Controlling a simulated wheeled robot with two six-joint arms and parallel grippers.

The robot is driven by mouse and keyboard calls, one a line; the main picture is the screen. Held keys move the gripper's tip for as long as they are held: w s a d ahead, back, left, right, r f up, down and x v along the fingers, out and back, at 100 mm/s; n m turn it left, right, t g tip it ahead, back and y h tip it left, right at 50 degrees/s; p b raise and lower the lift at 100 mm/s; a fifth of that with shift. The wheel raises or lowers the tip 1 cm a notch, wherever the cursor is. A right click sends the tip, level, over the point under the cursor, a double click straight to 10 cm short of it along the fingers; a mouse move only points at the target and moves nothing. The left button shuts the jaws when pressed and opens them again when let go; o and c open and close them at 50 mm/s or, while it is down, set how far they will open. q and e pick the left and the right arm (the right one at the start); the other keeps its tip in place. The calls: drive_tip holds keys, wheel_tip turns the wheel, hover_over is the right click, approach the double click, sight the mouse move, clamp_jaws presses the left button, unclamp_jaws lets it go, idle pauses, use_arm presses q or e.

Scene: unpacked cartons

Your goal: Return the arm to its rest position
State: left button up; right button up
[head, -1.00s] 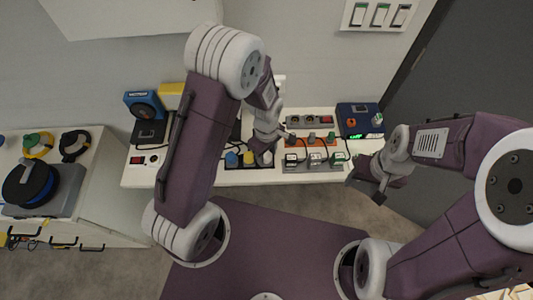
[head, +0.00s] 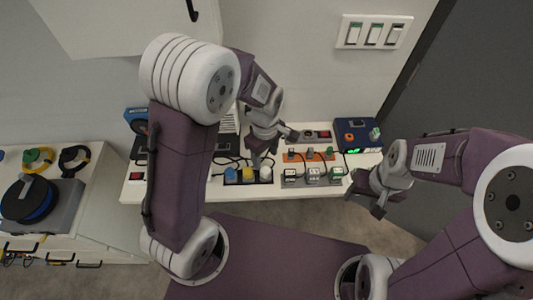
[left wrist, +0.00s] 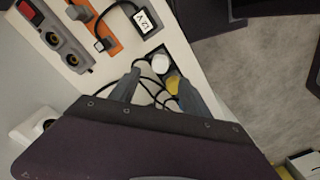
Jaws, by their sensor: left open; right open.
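My left gripper (head: 274,148) is open and empty, above the back part of the white bench (head: 210,188). Its two fingers also show apart in the left wrist view (left wrist: 163,90). Below it is a black socket block (head: 240,181) with a blue plug (head: 231,175), a yellow plug (head: 248,174) and a white plug (head: 265,173). The white plug (left wrist: 160,63) and yellow plug (left wrist: 173,83) show between the fingers in the left wrist view, below them. My right gripper (head: 364,203) is open and empty at the bench's front right edge.
Grey boxes with labels (head: 312,177), an orange strip (head: 318,155) and a dark blue device (head: 356,135) stand right of the socket block. Black cables lie behind it. A wall switch panel (head: 373,32) is above. A side cabinet with a cable reel (head: 28,198) stands left.

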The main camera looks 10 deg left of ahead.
use_arm(q)
drive_tip(key=shift+a, duration=0.1)
drive_tip(key=s+a+r+m+t, duration=0.1)
drive_tip(key=s+a+r+m, duration=0.1)
drive_tip(key=s+a+m, duration=0.5)
drive_tip(key=s+m, duration=0.1)
drive_tip(key=m, duration=0.3)
drive_tip(key=shift+r+m, duration=0.25)
drive_tip(key=shift+m, duration=0.15)
drive_tip(key=shift+s, duration=0.2)
drive_tip(key=shift+w, duration=0.1)
